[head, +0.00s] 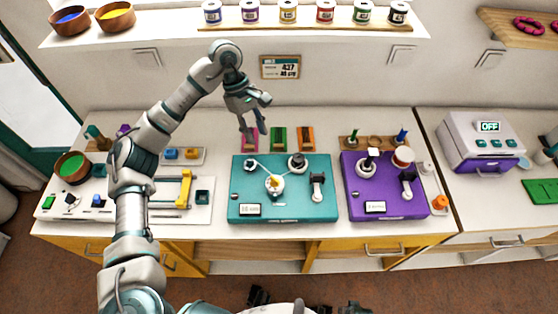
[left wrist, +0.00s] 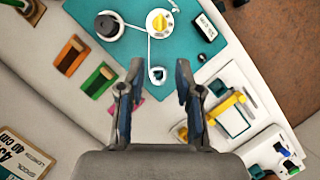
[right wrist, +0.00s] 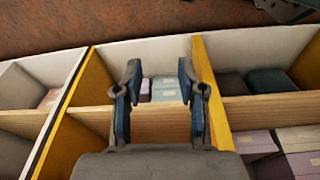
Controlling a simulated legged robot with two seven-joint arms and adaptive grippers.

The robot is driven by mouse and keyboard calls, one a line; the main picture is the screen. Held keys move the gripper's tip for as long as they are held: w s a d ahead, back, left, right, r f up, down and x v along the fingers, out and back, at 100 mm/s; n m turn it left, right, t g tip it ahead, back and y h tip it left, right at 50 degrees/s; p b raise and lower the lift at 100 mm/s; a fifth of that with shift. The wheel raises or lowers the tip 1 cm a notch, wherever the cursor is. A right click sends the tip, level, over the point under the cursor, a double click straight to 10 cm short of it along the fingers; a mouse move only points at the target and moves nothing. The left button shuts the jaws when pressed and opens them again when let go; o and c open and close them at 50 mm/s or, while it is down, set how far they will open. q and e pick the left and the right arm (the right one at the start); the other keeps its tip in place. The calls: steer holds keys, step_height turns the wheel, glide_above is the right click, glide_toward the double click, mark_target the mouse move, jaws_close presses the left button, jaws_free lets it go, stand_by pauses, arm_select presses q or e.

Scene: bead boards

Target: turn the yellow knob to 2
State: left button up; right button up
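The yellow knob (head: 274,183) sits on a round white dial on the teal board (head: 240,190). In the left wrist view the knob (left wrist: 158,20) is at the top, and the dial's numbers are too small to read. My left gripper (head: 254,134) hangs above the back edge of the teal board, behind and a little left of the knob. Its fingers are open and empty, apart from the knob, and frame a small white-rimmed part (left wrist: 156,74) in the left wrist view. My right gripper (right wrist: 158,78) is open and empty in front of the cabinet shelves, low and away from the boards.
A black knob (head: 298,160) and a lever (head: 318,184) stand on the teal board near the yellow knob. A purple board (head: 350,205) with raised parts is to the right. Pink, green and orange blocks (head: 278,138) lie behind the teal board.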

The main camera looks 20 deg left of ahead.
arm_select(q)
glide_toward(274, 178)
steer(key=x, duration=0.8)
steer(key=shift+d+b, duration=0.1)
steer(key=shift+b, duration=0.2)
steer(key=shift+s+d+f, duration=0.1)
steer(key=shift+f, duration=0.4)
arm_select(e)
steer(key=shift+s+a+r, duration=0.15)
steer(key=shift+r, duration=0.6)
arm_select(q)
jaws_close()
